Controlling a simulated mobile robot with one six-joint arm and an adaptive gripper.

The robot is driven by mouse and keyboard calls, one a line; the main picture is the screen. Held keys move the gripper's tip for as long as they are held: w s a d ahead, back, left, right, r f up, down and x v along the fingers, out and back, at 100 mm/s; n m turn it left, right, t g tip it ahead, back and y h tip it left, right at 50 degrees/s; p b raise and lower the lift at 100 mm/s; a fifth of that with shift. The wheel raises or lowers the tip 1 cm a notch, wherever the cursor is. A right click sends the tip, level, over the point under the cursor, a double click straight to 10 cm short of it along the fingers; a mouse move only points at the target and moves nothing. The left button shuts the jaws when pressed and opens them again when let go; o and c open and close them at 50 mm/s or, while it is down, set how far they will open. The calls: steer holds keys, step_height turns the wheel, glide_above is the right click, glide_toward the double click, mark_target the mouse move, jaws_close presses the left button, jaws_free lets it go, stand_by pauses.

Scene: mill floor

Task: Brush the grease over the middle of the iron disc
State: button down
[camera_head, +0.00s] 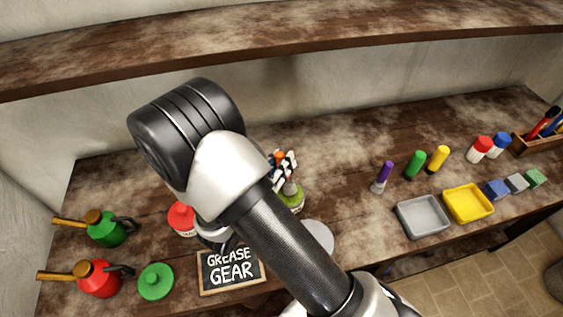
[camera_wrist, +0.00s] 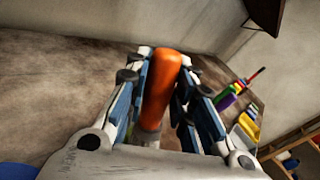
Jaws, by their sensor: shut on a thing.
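My gripper (camera_head: 284,170) is shut on the orange handle of a brush (camera_wrist: 161,90). In the head view the brush points down at an olive-green pot (camera_head: 293,200); its lower end is at the pot's mouth, and I cannot tell whether it is inside. A pale grey disc (camera_head: 319,236) lies on the bench just in front of the pot, partly hidden by my arm. A chalk sign reading "GREASE GEAR" (camera_head: 231,269) stands left of the disc. I see no grease on the visible part of the disc.
A red-topped bottle (camera_head: 181,217), a green oil can (camera_head: 106,229), a red oil can (camera_head: 98,278) and a green lidded thing (camera_head: 156,281) are at the left. Markers, a grey tray (camera_head: 423,217), a yellow tray (camera_head: 468,204) and small blocks are at the right. A shelf (camera_head: 330,38) runs above.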

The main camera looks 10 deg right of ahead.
mark_target(282, 155)
steer(key=shift+f+b, duration=0.4)
steer(key=shift+f, duration=0.25)
stand_by(1.2)
steer(key=shift+r, duration=0.1)
step_height(282, 155, up, 7)
steer(key=p, duration=0.5)
steer(key=shift+p, duration=0.4)
stand_by(0.5)
